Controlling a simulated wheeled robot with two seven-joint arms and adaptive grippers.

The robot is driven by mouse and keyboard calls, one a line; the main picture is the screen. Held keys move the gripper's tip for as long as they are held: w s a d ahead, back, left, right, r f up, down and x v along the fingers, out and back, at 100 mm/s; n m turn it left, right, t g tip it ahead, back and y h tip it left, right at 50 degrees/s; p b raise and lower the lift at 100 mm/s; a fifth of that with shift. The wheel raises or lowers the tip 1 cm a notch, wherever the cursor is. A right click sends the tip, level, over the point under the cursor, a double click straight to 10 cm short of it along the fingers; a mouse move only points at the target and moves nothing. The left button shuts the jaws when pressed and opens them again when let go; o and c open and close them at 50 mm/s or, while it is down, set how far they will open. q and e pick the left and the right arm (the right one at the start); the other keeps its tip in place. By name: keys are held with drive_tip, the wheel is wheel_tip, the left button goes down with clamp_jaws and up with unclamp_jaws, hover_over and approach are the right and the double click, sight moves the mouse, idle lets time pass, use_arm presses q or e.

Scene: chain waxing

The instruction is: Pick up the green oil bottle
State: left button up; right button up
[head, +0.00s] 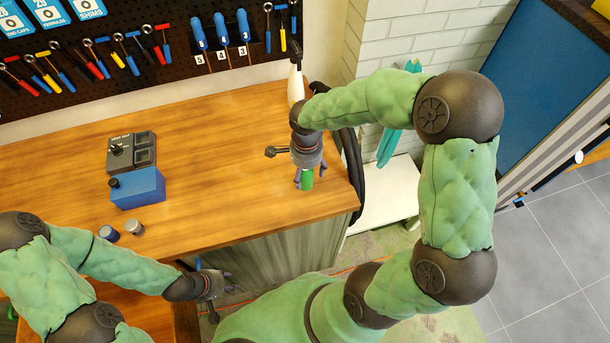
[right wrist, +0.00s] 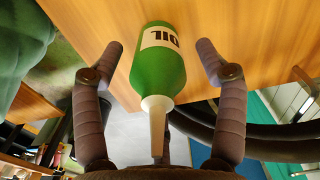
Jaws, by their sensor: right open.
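The green oil bottle (right wrist: 158,75) stands on the wooden workbench. It has a white label reading OIL and a pale nozzle that points toward my right wrist camera. In the head view only a small green part of the bottle (head: 307,179) shows under my right gripper. My right gripper (head: 303,184) is above the bottle near the bench's right end. In the right wrist view its open fingers (right wrist: 160,55) are on either side of the bottle, with gaps on both sides. My left gripper (head: 226,286) is low in front of the bench, away from the bottle; its finger opening is too small to tell.
A white spray bottle (head: 295,78) stands behind my right gripper. A blue box with a grey device (head: 138,187) and two small jars (head: 122,231) are on the bench's left. A black hose-like loop (head: 351,165) hangs at the right edge. The bench middle is clear.

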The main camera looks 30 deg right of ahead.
drive_tip(key=c, duration=1.3)
drive_tip(key=shift+r, duration=0.15)
